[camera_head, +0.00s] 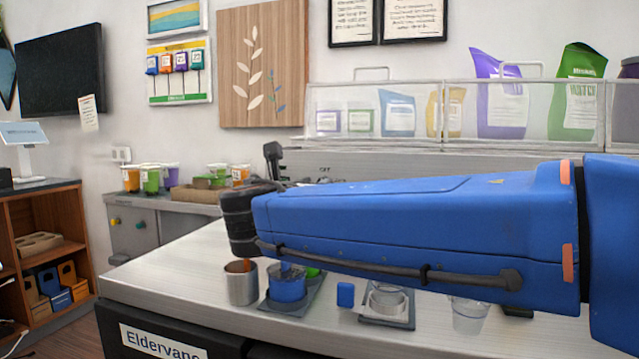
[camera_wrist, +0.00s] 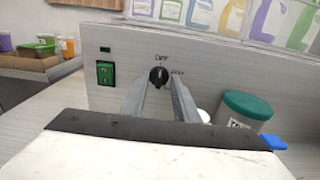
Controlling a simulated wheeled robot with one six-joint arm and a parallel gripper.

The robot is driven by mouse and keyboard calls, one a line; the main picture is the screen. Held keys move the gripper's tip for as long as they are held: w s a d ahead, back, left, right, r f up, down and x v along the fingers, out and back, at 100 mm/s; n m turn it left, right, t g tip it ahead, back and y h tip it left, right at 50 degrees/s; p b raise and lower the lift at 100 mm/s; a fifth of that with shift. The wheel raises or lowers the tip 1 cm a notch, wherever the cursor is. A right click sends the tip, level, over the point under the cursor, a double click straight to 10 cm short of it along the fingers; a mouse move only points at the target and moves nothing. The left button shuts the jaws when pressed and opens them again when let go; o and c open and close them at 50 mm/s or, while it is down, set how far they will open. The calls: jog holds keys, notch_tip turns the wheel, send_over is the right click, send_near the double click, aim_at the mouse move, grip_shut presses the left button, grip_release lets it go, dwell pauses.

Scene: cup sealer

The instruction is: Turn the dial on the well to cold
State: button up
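The black dial (camera_wrist: 158,77) is on the upright metal front panel of the well in the wrist view. A label that looks like "OFF" is above it, and a smaller label to its right is too small to read for certain. The dial's pointer looks roughly upright. My gripper (camera_wrist: 160,84) is open, with one grey finger on each side of the dial in the picture. I cannot tell whether the fingers touch the dial. In the head view my blue arm crosses in front of the panel, and the dial cannot be made out.
A green switch (camera_wrist: 105,73) is left of the dial. A green-lidded tub (camera_wrist: 240,112) stands right of the fingers. A clear shelf (camera_head: 375,112) with pouches sits above the panel. Below my arm are a metal cup (camera_head: 241,287), a blue container (camera_head: 287,287) and a clear cup (camera_head: 468,316).

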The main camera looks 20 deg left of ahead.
jog(key=shift+w+a, duration=0.2)
jog(key=shift+w, duration=1.75)
grip_shut()
